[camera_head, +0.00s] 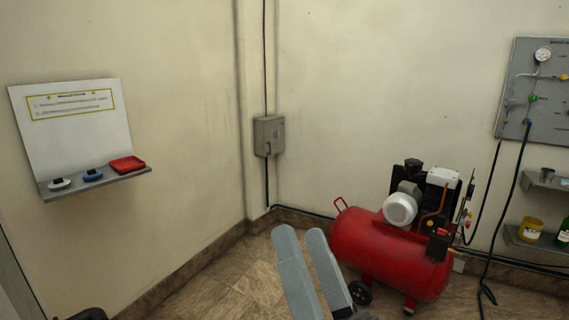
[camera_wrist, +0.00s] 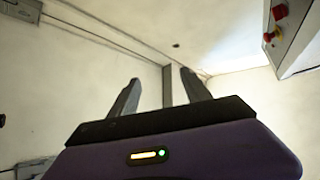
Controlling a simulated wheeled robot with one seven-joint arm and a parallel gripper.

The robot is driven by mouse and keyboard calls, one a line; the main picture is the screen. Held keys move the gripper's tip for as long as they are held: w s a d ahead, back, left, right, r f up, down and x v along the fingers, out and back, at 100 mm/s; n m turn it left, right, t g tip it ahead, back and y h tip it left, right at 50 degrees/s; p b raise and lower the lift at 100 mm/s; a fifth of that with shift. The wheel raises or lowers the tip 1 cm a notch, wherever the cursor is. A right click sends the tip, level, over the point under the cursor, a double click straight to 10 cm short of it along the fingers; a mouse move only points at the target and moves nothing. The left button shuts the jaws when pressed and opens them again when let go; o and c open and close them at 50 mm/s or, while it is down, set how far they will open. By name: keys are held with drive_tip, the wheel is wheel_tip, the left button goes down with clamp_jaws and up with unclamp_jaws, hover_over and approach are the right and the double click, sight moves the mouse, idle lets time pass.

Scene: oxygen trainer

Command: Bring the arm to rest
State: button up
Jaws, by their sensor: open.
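In the wrist view my gripper (camera_wrist: 160,76) is open, its two dark fingers apart with nothing between them. Behind the fingers are pale walls and the ceiling, so it appears to point upward. In the head view two grey finger-like bars of my gripper (camera_head: 299,233) rise from the bottom edge. They stand in front of the floor, left of the red compressor (camera_head: 385,248) in the picture. The rest of my arm is mostly out of view.
A wall shelf (camera_head: 100,181) at left holds a red tray (camera_head: 127,164) and two small items. A gauge panel (camera_head: 536,95) hangs at right above shelves. A grey box with red knobs (camera_wrist: 298,35) shows in the wrist view. Hoses run near the compressor.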

drive_tip(key=s+d+f+h+p, duration=0.1)
drive_tip(key=s+d+f+h, duration=0.4)
drive_tip(key=f, duration=0.4)
drive_tip(key=s+d+f+n+g+h+p, duration=0.1)
drive_tip(key=s+d+f+g, duration=0.3)
drive_tip(key=s, duration=0.8)
drive_tip(key=s+d+f+n+g+h+p, duration=0.2)
drive_tip(key=s+d+f+g+h+p, duration=0.2)
drive_tip(key=s+d+f, duration=0.4)
drive_tip(key=s+f, duration=0.2)
drive_tip(key=s, duration=0.2)
drive_tip(key=shift+d+f+n+g+p, duration=0.25)
drive_tip(key=shift+d+n+g+p, duration=0.05)
drive_tip(key=shift+g, duration=0.1)
drive_tip(key=shift+c, duration=0.3)
